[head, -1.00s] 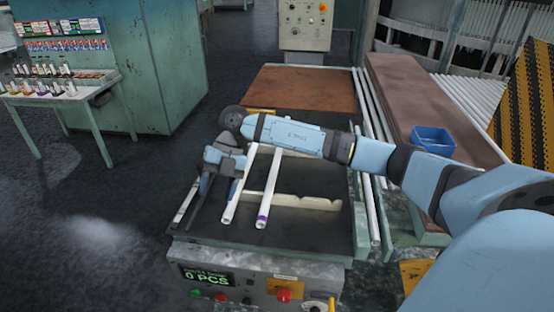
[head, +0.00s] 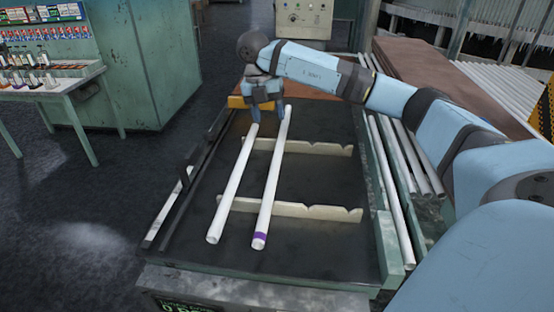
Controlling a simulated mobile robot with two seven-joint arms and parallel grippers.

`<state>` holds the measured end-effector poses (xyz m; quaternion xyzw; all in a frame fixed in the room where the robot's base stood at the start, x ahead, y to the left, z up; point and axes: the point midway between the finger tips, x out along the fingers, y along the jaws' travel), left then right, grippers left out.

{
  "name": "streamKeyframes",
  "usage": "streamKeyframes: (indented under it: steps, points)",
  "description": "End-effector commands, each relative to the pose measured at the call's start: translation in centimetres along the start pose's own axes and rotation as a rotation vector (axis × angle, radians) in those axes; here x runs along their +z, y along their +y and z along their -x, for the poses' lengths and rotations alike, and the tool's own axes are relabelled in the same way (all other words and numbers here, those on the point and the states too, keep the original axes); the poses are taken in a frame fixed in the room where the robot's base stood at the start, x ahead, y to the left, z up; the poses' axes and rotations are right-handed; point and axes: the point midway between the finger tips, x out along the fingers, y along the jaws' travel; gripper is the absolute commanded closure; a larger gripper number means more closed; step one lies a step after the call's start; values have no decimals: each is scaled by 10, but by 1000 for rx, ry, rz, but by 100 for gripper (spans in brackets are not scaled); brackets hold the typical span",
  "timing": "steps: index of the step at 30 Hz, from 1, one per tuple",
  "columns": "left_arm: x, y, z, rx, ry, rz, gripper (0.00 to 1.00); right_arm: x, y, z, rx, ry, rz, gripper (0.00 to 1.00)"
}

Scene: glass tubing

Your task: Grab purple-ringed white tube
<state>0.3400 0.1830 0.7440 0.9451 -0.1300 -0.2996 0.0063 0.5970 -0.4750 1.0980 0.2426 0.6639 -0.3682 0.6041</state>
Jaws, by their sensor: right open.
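The white tube with a purple ring (head: 272,180) lies across two pale notched rests, its ringed end toward the front. A plain white tube (head: 232,185) lies to its left, roughly parallel. My right gripper (head: 268,117) is open above the far ends of the tubes, fingers pointing down. One finger shows close to the plain tube's far end and the other by the ringed tube's far end. I cannot tell whether either finger touches a tube. My left gripper is not in view.
The notched rests (head: 318,211) stand on a dark machine bed (head: 310,245) with bare room to the right. More white tubes (head: 392,195) lie along the right side. A green table (head: 60,85) with small items stands at the left, and a brown surface (head: 420,65) at the back right.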

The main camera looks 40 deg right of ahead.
Motion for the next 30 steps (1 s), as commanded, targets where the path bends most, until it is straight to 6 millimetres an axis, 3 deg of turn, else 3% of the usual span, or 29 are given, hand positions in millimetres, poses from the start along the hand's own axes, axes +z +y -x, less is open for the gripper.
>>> streamKeyframes:
  steps: [9, 17, 24, 30]
  points:
    - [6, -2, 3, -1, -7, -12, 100, 0, 0, -60, -2, 2, 0, 44]
    - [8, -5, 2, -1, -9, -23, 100, 1, 1, -80, -2, 3, 1, 44]
    - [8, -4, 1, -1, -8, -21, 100, 5, 3, -116, -3, 3, 2, 44]
    - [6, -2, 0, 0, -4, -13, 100, 5, 3, -125, 1, 3, 3, 44]
